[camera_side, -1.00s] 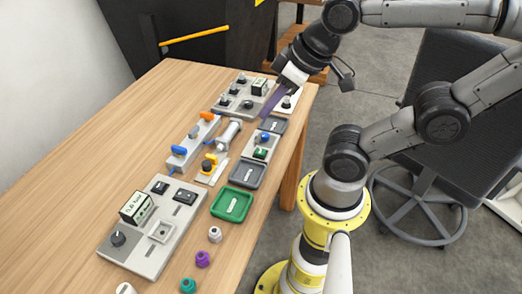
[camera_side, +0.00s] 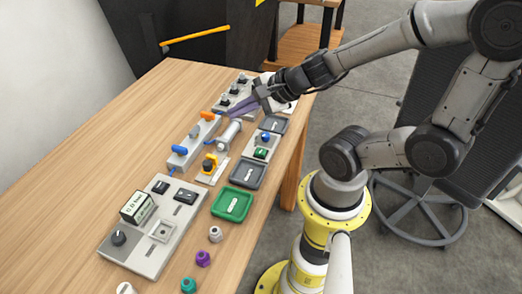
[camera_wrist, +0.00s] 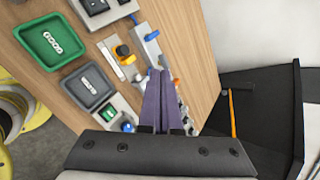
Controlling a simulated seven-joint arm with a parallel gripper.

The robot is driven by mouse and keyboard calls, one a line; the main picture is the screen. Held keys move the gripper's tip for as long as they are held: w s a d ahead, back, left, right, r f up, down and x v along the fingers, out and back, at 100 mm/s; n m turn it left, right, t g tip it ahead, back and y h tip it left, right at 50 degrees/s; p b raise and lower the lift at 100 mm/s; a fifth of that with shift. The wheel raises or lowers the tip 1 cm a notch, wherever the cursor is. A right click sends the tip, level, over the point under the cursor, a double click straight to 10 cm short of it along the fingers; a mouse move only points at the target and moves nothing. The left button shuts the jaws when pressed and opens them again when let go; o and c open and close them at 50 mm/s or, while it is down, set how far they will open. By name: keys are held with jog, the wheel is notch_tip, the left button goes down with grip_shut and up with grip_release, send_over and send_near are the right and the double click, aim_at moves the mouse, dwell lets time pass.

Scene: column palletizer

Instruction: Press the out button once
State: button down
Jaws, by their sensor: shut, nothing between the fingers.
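My gripper (camera_side: 231,113) has long purple fingers, shut and empty, above the far part of the bench near the silver cylinder (camera_side: 229,134). In the wrist view the fingers (camera_wrist: 158,72) point away over the devices. A small grey panel carries a blue button (camera_side: 265,138) and a green button (camera_side: 261,153), right of the cylinder. In the wrist view, the green button (camera_wrist: 109,115) and blue button (camera_wrist: 127,127) lie left of the fingers, apart from them. I cannot read labels, so I cannot tell which is the out button.
A rail with orange and blue parts (camera_side: 193,146) runs left of the cylinder. A yellow-and-black knob (camera_side: 210,163) stands near it. Grey trays and a green tray (camera_side: 232,204) line the right edge. A large control panel (camera_side: 152,232) is in front. The left tabletop is clear.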

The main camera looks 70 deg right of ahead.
aim_at(265, 152)
jog(key=s+d+f+m+g+h, duration=0.1)
jog(key=s+d+f+m+h, duration=0.2)
jog(key=d+f+m, duration=0.3)
jog(key=shift+s+d+m+g, duration=0.3)
jog(key=shift+s+d+m, duration=0.1)
jog(key=shift+s+d, duration=0.25)
jog(key=shift+w, duration=0.1)
jog(key=shift+f, duration=4.4)
jog(key=shift+f, duration=0.2)
jog(key=shift+f, duration=0.2)
